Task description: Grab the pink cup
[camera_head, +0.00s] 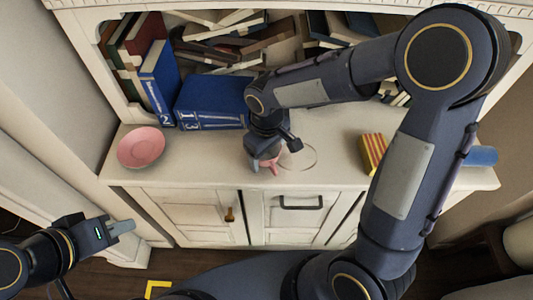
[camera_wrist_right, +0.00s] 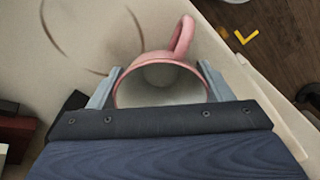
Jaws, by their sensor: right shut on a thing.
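The pink cup (camera_head: 269,164) is at the right gripper on the pale cabinet top, mostly hidden by the gripper in the head view. In the right wrist view the pink cup (camera_wrist_right: 160,77) shows its rim and pale inside, with its handle pointing up. My right gripper (camera_head: 266,158) is shut on the cup, with one finger on each side of it; the fingers also show in the right wrist view (camera_wrist_right: 158,88). I cannot tell whether the cup touches the surface. My left gripper (camera_head: 122,227) is away at the lower left, in front of the cabinet; its finger gap is not clear.
A pink bowl (camera_head: 141,147) sits at the left of the cabinet top (camera_head: 215,165). A red and yellow striped box (camera_head: 374,152) is to the right. A faint ring mark (camera_head: 298,157) lies beside the cup. Shelves of books fill the back.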

